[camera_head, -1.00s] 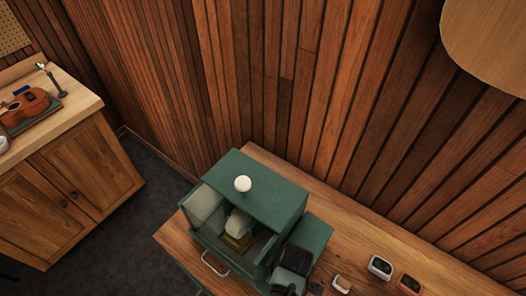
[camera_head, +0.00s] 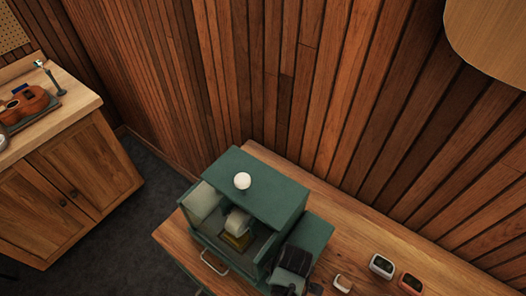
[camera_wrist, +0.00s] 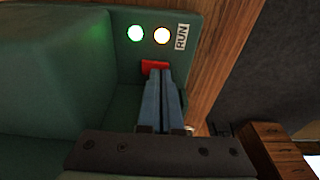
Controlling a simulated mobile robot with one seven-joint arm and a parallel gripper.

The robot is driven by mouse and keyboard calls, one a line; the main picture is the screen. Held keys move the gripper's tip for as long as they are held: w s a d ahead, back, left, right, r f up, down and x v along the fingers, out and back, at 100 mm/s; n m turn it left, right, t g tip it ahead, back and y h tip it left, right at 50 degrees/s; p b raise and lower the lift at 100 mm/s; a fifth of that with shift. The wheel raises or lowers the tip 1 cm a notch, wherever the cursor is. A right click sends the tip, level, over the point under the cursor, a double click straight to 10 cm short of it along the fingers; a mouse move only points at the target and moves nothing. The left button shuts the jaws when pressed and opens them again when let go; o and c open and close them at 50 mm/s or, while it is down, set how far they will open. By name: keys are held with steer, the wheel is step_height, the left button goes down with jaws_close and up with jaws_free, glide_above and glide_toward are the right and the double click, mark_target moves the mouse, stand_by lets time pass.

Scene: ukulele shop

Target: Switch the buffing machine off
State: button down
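The buffing machine (camera_head: 262,182) is a dark green cabinet with an open, windowed front, standing on a wooden bench. A pale buffing wheel (camera_head: 238,220) shows inside it, and a round white knob or lamp (camera_head: 242,181) is on its top. In the wrist view, its green panel carries a red switch (camera_wrist: 153,66), a green-lit lamp (camera_wrist: 135,33), a bright whitish-yellow lamp (camera_wrist: 162,36) and a RUN label (camera_wrist: 181,37). My gripper (camera_wrist: 160,74) has its blue-grey fingers together, tips at the red switch and partly covering it. Contact cannot be told for sure.
The wooden bench (camera_head: 350,236) holds a small white device (camera_head: 381,265) and an orange one (camera_head: 410,283) to the right. A wood-slat wall stands close behind. A separate cabinet (camera_head: 70,190) with a ukulele (camera_head: 30,102) is at left, beyond dark floor.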

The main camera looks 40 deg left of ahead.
steer(key=shift+f, duration=0.15)
step_height(320, 180, up, 5)
steer(key=p, duration=0.4)
steer(key=shift+p, duration=0.3)
steer(key=shift+r, duration=1)
